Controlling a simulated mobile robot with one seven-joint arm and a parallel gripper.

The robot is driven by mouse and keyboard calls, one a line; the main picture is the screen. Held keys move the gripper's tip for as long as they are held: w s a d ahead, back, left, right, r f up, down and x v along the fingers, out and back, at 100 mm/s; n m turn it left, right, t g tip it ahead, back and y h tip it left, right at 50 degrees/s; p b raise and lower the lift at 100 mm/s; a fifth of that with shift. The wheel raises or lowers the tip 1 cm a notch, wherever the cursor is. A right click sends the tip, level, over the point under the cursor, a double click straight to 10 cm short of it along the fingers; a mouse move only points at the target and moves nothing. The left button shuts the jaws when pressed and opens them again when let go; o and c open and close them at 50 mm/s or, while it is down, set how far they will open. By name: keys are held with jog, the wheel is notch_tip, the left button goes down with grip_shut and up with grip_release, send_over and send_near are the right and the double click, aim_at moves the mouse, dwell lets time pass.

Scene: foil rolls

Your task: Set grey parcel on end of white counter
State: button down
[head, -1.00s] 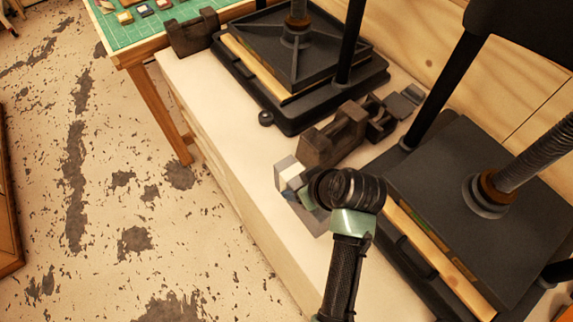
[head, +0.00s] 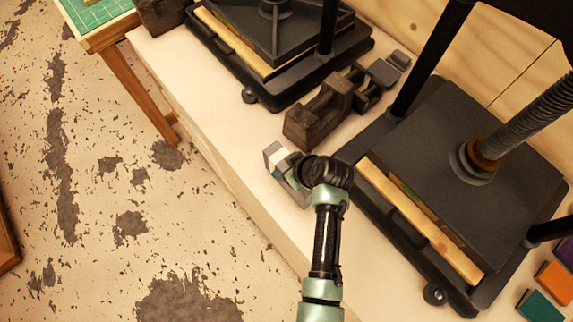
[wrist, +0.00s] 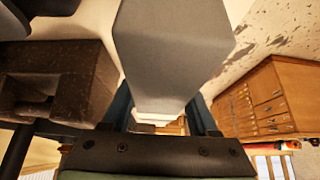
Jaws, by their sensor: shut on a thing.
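The grey parcel is a plain block that fills the upper middle of the wrist view (wrist: 172,50). It sits between the fingers of my gripper (wrist: 162,118), which is shut on it. In the head view the parcel (head: 272,150) shows only in part, at the tip of my gripper (head: 289,165), with a pale patch beside it. My wrist and gripper cover the rest. The parcel is over the front part of the white counter (head: 215,118), near its edge. I cannot tell whether it touches the counter top.
A dark brown block-like tool (head: 318,112) stands close behind the parcel. Black presses stand on the counter at the back (head: 268,45) and to the right (head: 440,180). A green cutting mat (head: 98,14) lies on the table at the left. The counter's front strip is clear.

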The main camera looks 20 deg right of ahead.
jog(key=shift+w+f, duration=0.1)
jog(key=shift+f, duration=0.15)
jog(key=shift+c, duration=0.8)
grip_release()
jog(key=b+v, duration=0.1)
jog(key=v, duration=1.1)
